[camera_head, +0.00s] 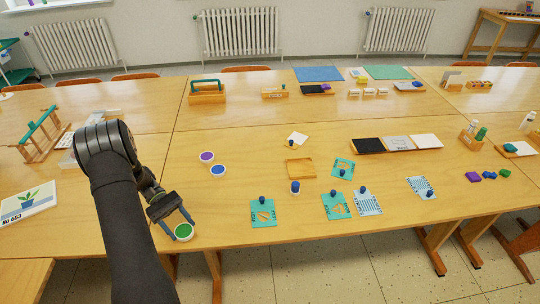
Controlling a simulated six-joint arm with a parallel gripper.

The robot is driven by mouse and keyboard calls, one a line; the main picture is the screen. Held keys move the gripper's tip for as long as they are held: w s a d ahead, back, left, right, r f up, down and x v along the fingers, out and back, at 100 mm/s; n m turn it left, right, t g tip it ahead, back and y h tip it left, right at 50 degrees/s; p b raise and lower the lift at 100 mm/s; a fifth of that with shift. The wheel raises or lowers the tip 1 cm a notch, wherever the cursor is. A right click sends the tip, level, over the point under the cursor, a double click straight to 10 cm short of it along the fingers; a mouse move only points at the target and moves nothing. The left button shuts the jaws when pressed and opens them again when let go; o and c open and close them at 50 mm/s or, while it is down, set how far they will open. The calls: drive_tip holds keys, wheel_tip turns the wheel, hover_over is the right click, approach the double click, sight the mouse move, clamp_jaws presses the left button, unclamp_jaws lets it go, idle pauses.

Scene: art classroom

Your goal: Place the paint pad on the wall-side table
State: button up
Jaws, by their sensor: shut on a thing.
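My gripper (180,223) is at the front left of the near table, its two fingers shut on a round white paint pad with a green face (184,232). The pad is at the near table's front edge in the picture; I cannot tell whether it touches the top. Two similar pads, one purple (206,156) and one blue (217,170), lie farther back on the near table. The wall-side table (240,113) stands behind, toward the radiators, joined to the near table along a seam.
A wooden caddy with a green handle (207,97), a blue sheet (318,74) and a green sheet (388,72) are on the wall-side table. Its front middle strip is clear.

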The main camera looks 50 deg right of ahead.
drive_tip(key=d+n+h, duration=0.1)
drive_tip(key=d+h, duration=0.1)
drive_tip(key=d+r+n+h, duration=0.1)
drive_tip(key=d+n, duration=0.1)
drive_tip(key=d, duration=0.1)
drive_tip(key=d+r+n+h, duration=0.1)
drive_tip(key=d+h, duration=0.1)
drive_tip(key=d, duration=0.1)
drive_tip(key=shift+s+d+r+n+t+h, duration=0.1)
drive_tip(key=shift+s+d+n+t+h, duration=0.2)
drive_tip(key=shift+t, duration=0.1)
drive_tip(key=d+r+n+t+h, duration=0.1)
drive_tip(key=d, duration=0.1)
drive_tip(key=d+r+n+t+h, duration=0.1)
drive_tip(key=d+n+h, duration=0.1)
drive_tip(key=d, duration=0.1)
drive_tip(key=w+d+r+n+t+h, duration=0.1)
drive_tip(key=d+n+h, duration=0.1)
drive_tip(key=shift+w+d, duration=0.1)
drive_tip(key=shift+d, duration=0.15)
drive_tip(key=w+d+r+n+t+h, duration=0.2)
drive_tip(key=w+d+n+t, duration=0.4)
drive_tip(key=n+t, duration=0.7)
drive_tip(key=shift+d+r+t+h, duration=0.2)
drive_tip(key=shift+r+t+h, duration=0.2)
drive_tip(key=shift+r+t, duration=0.55)
drive_tip(key=shift+n, duration=0.3)
drive_tip(key=shift+w+f, duration=0.1)
